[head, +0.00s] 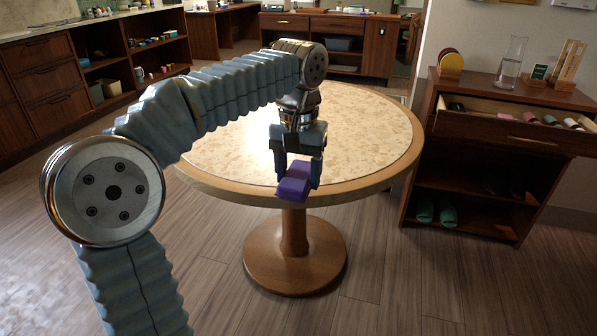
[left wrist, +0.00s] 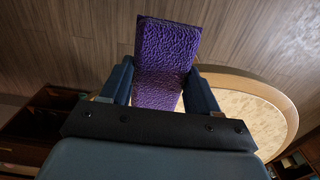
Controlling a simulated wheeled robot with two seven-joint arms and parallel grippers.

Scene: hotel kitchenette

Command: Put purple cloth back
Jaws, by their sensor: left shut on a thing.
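A purple folded cloth (head: 293,183) hangs in my left gripper (head: 298,168), near the front edge of the round table in the head view. In the left wrist view the cloth (left wrist: 166,58) shows a bumpy texture and sits between the two fingers of my left gripper (left wrist: 160,88), which are shut on it. The floor shows beyond it there. My right gripper is in neither view.
The round table (head: 370,135) has a bare top. At the right, a wooden cabinet (head: 470,187) has an open drawer (head: 500,128) holding several small items, including rolled cloths. A glass carafe (head: 511,63) stands on top. Green slippers (head: 436,212) lie on its low shelf.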

